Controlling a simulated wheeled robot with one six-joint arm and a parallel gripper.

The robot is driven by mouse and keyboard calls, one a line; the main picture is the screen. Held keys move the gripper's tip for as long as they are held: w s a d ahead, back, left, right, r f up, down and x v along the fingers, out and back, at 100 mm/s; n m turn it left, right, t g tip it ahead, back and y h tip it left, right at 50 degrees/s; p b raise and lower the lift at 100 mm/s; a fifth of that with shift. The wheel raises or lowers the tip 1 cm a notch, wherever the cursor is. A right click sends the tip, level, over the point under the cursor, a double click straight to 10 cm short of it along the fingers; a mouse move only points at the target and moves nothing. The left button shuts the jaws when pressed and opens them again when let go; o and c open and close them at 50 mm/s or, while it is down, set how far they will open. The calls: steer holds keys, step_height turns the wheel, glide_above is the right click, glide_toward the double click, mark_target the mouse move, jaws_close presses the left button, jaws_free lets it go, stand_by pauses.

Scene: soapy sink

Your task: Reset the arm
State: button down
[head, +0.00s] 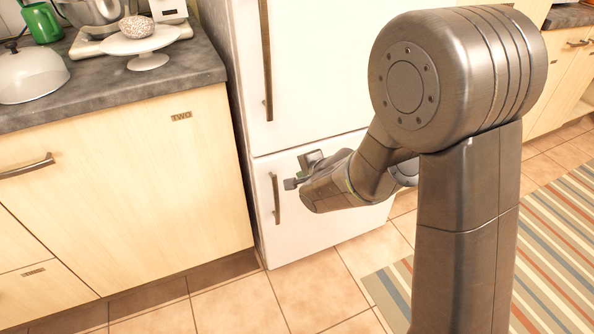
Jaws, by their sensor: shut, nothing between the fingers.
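My arm reaches from the right of the head view toward the white fridge (330,60). My gripper (289,184) is at the end of the bent arm, in front of the fridge's lower door. It appears close to the lower door handle (276,199), just right of it in the picture. I cannot tell whether it touches the handle. The gripper is shut and holds nothing. Part of the gripper is hidden behind my wrist.
A counter (110,90) at the left holds a white cake stand (148,60) with a speckled round object (136,27), a pale dome (30,74) and a green mug (41,22). A striped rug (560,240) lies at the right. The tiled floor (240,302) before the fridge is clear.

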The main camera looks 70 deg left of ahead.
steer(key=p+v, duration=0.2)
steer(key=v, duration=0.5)
steer(key=shift+s, duration=0.2)
steer(key=b, duration=0.4)
glide_toward(290, 171)
step_height(290, 171, down, 2)
steer(key=a, duration=0.2)
steer(key=a+f, duration=0.1)
steer(key=shift+s+a, duration=0.25)
steer(key=shift+s, duration=0.1)
